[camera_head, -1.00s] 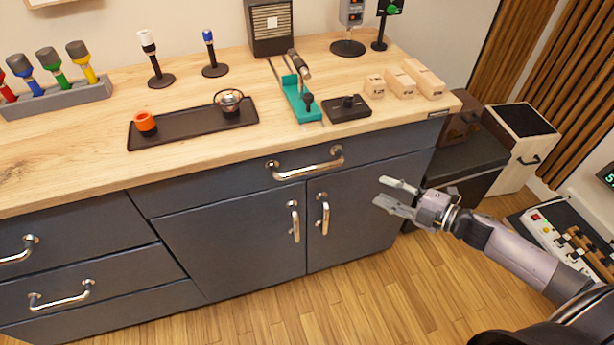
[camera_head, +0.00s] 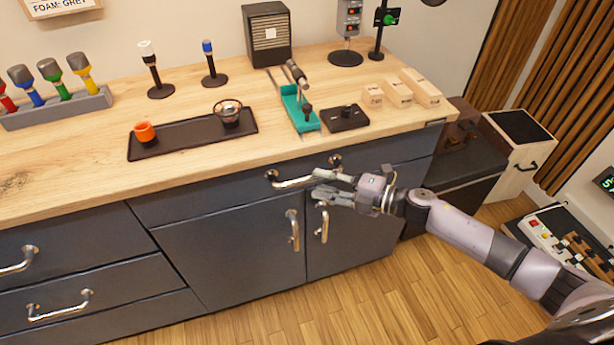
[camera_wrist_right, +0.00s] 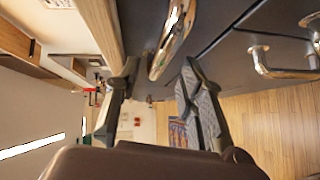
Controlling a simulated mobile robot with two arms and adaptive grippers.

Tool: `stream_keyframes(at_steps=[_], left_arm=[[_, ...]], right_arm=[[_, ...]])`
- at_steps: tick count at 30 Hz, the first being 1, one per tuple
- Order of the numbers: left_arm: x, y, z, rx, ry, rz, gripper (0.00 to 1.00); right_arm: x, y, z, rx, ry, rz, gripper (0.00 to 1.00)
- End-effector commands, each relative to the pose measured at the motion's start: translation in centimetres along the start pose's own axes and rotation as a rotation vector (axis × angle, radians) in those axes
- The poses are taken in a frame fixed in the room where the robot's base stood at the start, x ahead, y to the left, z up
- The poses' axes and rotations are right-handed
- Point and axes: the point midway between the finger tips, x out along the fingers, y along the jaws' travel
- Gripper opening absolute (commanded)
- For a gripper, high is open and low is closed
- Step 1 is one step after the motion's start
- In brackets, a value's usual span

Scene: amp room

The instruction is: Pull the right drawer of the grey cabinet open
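The right drawer (camera_head: 205,199) of the grey cabinet (camera_head: 225,255) is a wide, dark front just under the wooden top, and it looks shut. Its silver bar handle (camera_head: 290,182) shows partly behind my right gripper (camera_head: 318,184), which is open at the handle's right part. In the right wrist view the handle (camera_wrist_right: 172,42) lies between the two spread fingers of the gripper (camera_wrist_right: 158,78), near their tips. I cannot tell whether a finger touches it. My left gripper is not in view.
Two door handles (camera_head: 293,230) stand upright below the drawer. A black tray (camera_head: 185,134) with an orange cup and a small bowl, a teal stand (camera_head: 298,110) and wooden blocks (camera_head: 398,92) are on the worktop (camera_head: 80,165). The floor (camera_head: 330,305) in front is clear.

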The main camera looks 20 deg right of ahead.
Motion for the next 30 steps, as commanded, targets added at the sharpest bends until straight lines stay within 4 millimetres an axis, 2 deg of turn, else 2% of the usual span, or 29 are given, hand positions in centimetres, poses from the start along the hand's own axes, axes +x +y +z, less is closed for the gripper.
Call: stream_keyframes(at_steps=[3,9,20,30], left_arm=[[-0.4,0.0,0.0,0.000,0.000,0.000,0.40],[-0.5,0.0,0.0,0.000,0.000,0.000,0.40],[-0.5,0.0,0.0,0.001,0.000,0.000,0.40],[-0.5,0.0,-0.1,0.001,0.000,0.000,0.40]], right_arm=[[2.2,0.2,0.0,0.001,-0.001,0.002,0.36],[4.4,0.0,0.0,0.002,-0.001,0.000,0.36],[4.9,-0.1,0.0,0.001,-0.001,-0.001,0.36],[4.9,-0.1,0.0,0.001,-0.001,-0.001,0.14]])
